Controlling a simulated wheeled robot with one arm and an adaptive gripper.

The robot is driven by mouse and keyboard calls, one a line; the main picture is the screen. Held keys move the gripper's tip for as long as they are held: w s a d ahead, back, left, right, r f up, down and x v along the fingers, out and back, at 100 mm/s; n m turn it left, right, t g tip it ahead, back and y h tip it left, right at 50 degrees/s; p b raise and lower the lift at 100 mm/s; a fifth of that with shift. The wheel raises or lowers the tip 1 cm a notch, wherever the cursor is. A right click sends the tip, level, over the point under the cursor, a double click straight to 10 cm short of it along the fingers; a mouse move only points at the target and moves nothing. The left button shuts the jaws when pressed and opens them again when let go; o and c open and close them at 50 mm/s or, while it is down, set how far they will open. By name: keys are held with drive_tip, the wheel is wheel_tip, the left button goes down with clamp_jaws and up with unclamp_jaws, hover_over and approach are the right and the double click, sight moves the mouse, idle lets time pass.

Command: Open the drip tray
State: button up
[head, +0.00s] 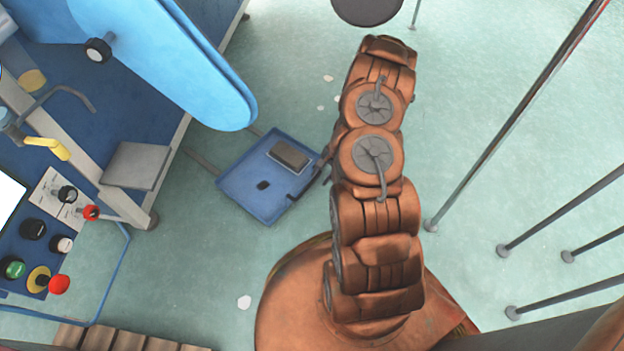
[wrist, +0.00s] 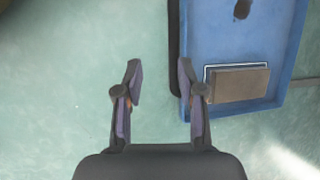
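The drip tray (head: 240,185) is a shallow blue tray low over the floor, standing out from the blue machine with thin rails running back toward it. In the wrist view the tray (wrist: 215,50) is at the upper right, with a dark handle bar (wrist: 174,40) along its left edge. My gripper (wrist: 159,72) is open and empty. The bar's lower end appears between the fingertips, close to the right finger; I cannot tell whether they touch or are at the same depth. In the head view my arm hides most of the gripper.
A grey-brown block (head: 290,155) lies in the tray. The blue machine (head: 110,120) with a control panel (head: 40,235) fills the left. Metal posts (head: 500,140) stand at the right. The pale green floor (head: 190,255) around the tray is mostly clear.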

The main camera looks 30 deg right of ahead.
drive_tip(key=d, duration=0.8)
drive_tip(key=shift+s, duration=0.4)
drive_tip(key=shift+s+a, duration=0.1)
